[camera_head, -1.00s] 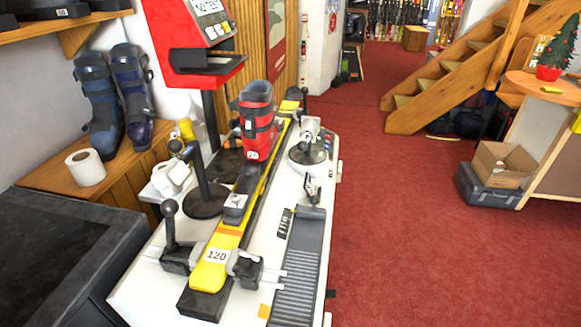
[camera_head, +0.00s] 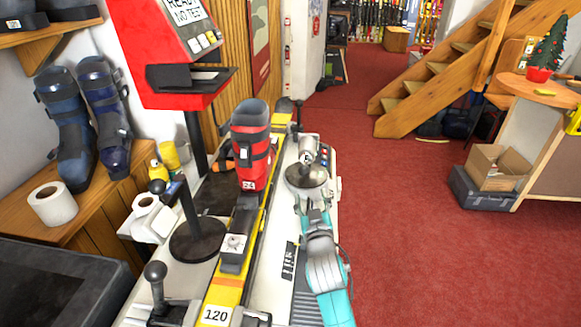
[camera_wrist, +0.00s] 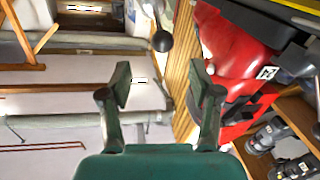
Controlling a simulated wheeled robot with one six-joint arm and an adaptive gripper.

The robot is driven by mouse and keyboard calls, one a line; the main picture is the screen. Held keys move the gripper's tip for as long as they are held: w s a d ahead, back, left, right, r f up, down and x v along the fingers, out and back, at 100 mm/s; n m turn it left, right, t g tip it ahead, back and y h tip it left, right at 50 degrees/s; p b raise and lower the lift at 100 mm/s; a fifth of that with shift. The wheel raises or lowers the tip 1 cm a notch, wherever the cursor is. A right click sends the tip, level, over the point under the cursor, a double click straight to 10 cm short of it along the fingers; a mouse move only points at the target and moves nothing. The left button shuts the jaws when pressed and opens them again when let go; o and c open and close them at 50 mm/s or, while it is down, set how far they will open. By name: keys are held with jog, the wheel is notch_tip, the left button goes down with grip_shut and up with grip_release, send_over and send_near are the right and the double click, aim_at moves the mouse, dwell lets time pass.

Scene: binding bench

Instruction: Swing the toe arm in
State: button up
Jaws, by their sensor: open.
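A grey metal piece on a round dark base (camera_head: 306,178) stands on the right of the bench, beside the red boot (camera_head: 252,150). It looks like the toe arm, but I cannot be sure. My gripper (camera_head: 313,212) is just in front of this base, at the end of my teal arm; any contact is unclear. In the wrist view, which looks upside down, my gripper (camera_wrist: 161,83) has its two fingers wide apart with nothing between them. A black ball knob (camera_wrist: 161,41) shows just above the fingertips there, apart from them. The red boot (camera_wrist: 235,40) is at the right.
The boot stands on a yellow ski (camera_head: 228,290) along the bench. A black post on a disc (camera_head: 197,240) and a red tester (camera_head: 165,50) are left of it. A ball-topped lever (camera_head: 155,272) rises at the near left. Red carpet (camera_head: 430,240) is clear at right.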

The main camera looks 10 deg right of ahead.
aim_at(305, 175)
jog(key=w, duration=1.1)
jog(key=shift+w+d+r, duration=0.35)
jog(key=shift+d, duration=0.05)
grip_shut()
